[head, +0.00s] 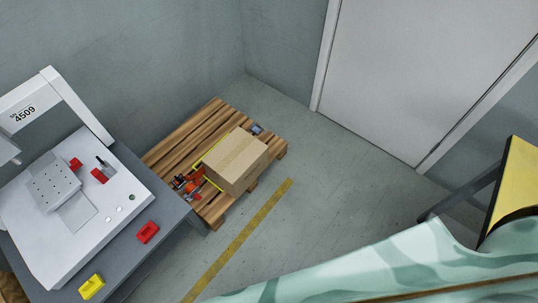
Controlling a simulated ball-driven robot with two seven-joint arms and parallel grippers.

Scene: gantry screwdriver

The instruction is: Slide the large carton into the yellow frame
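The large carton (237,160) is a closed brown box with a tape strip along its top. It sits on a wooden pallet (186,137) on the floor, towards the pallet's right side. Parts of the yellow frame (210,152) show as a thin yellow line on the pallet, along the carton's left side. The carton hides the rest of the frame, so I cannot tell how far inside it the carton lies.
A red and black object (188,184) lies left of the carton, and a small dark device (256,128) behind it. A grey workbench (172,213) with a white machine (95,222) stands left. A pale green patterned surface (400,270) fills the lower right. Floor right of the pallet is clear.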

